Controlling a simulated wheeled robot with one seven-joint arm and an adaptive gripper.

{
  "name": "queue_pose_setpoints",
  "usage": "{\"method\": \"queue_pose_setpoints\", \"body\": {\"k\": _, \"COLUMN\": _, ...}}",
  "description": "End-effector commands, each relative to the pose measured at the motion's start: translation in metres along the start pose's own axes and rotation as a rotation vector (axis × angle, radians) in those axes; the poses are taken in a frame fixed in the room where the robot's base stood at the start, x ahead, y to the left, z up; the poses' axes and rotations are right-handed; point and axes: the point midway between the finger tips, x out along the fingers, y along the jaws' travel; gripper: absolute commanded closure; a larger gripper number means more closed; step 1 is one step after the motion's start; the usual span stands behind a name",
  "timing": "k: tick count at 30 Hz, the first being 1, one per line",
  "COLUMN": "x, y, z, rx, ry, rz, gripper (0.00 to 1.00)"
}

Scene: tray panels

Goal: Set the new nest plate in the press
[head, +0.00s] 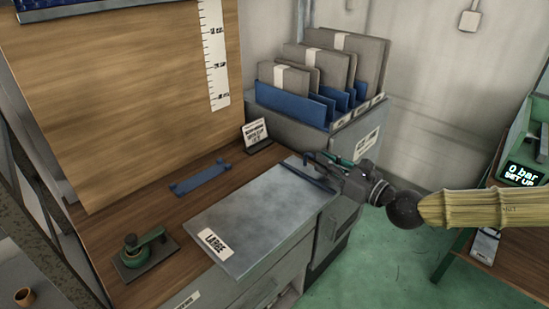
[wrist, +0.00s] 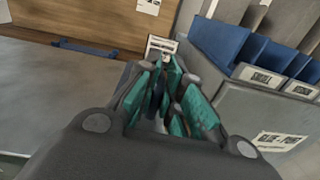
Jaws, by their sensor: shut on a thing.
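A large flat grey plate (head: 245,220) with a white LARGE label lies on the bench's front part, partly over its right side. It also shows at the left of the wrist view (wrist: 50,90). A dark blue bar (head: 303,172) runs along its right edge. My gripper (head: 327,161) is at that edge, its teal fingers closed on a narrow dark blue piece, seen between them in the wrist view (wrist: 158,100). It looks like the plate's blue bar; the fingers hide most of the contact. Of the press, perhaps only a green machine (head: 526,150) reading "0 bar SET UP" shows at the right.
A rack (head: 290,103) behind holds several grey panels in blue slots. A small sign (head: 256,134), a loose blue bar (head: 200,179) and a green clamp-like device (head: 145,247) stand on the wooden bench. Green floor (head: 385,260) lies open between the bench and the machine.

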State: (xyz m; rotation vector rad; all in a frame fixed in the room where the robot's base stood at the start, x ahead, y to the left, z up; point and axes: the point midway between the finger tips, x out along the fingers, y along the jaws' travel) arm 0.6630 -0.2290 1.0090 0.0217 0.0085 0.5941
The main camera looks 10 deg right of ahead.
Motion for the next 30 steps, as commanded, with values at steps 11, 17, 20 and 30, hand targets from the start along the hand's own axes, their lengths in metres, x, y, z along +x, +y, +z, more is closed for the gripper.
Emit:
{"method": "queue_pose_setpoints", "body": {"k": 11, "x": 0.056, "y": -0.01, "z": -0.005, "rx": -0.002, "ry": 0.0, "rz": 0.004, "gripper": 1.0}}
{"method": "queue_pose_setpoints", "body": {"k": 17, "x": 0.087, "y": -0.016, "z": -0.007, "rx": 0.0, "ry": 0.0, "rz": 0.005, "gripper": 1.0}}
{"method": "queue_pose_setpoints", "body": {"k": 20, "x": 0.103, "y": -0.019, "z": -0.009, "rx": 0.0, "ry": -0.001, "rz": 0.005, "gripper": 1.0}}
{"method": "queue_pose_setpoints", "body": {"k": 30, "x": 0.145, "y": -0.029, "z": -0.012, "rx": 0.0, "ry": -0.002, "rz": 0.005, "gripper": 1.0}}
